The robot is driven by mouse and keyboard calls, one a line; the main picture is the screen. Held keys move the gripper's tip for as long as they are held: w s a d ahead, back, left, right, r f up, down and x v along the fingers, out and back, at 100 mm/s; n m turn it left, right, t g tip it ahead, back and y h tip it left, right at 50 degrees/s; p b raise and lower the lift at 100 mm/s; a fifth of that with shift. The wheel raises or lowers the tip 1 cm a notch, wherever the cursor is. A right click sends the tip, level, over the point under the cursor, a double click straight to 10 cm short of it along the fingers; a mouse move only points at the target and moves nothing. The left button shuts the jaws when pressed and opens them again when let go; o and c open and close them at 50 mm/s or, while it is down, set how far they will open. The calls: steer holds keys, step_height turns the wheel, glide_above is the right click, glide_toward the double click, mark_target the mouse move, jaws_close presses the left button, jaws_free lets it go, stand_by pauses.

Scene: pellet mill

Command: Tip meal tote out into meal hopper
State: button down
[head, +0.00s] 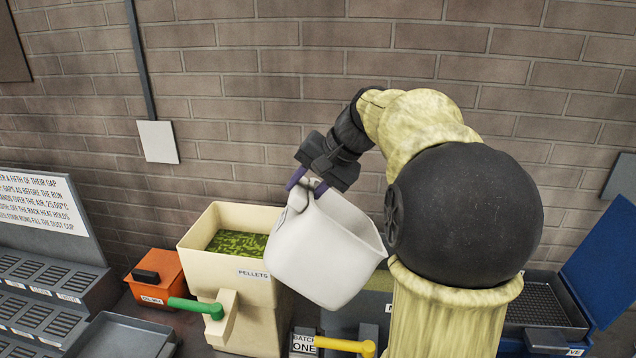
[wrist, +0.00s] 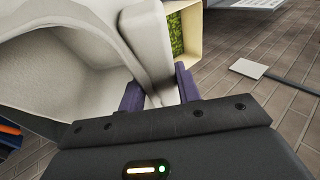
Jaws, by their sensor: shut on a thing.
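The white tote (head: 318,250) is in the air in the head view, tilted with its open mouth to the upper right. My gripper (head: 306,186) is shut on its upper left edge. In the wrist view the purple fingers (wrist: 160,92) pinch a part of the tote (wrist: 60,75). Only pale inner wall shows inside the tote there; I cannot tell whether meal is in it. No hopper labelled for meal can be made out; the tote and my arm hide much of the bench behind them.
A cream bin labelled PELLETS (head: 212,225), holding green pellets, stands close left of the tote. An orange box (head: 160,275) and a grey tray (head: 120,335) are further left. A yellow handle (head: 345,345) is below by a BATCH ONE label. An open blue lid (head: 605,250) rises at right.

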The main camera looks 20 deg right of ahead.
mark_target(284, 225)
steer(key=shift+w+a+f+h, duration=0.1)
steer(key=shift+a+f+h, duration=0.15)
steer(key=shift+a+h, duration=0.5)
steer(key=a+f+h, duration=0.1)
steer(key=f, duration=0.1)
steer(key=a+f+n+h, duration=0.1)
steer(key=shift+w+a+f+g+h, duration=0.15)
steer(key=shift+a+f+g+h, duration=0.1)
steer(key=shift+f+g, duration=0.15)
steer(key=shift+a+f+n+h+b, duration=0.15)
steer(key=shift+f+h+b, duration=0.75)
steer(key=shift+f, duration=0.45)
steer(key=shift+a+f+n+h+b, duration=0.15)
steer(key=shift+f+h+b, duration=0.55)
steer(key=shift+f+b, duration=0.45)
steer(key=shift+d+f+g, duration=0.1)
steer(key=shift+f+g, duration=0.05)
steer(key=shift+g, duration=0.15)
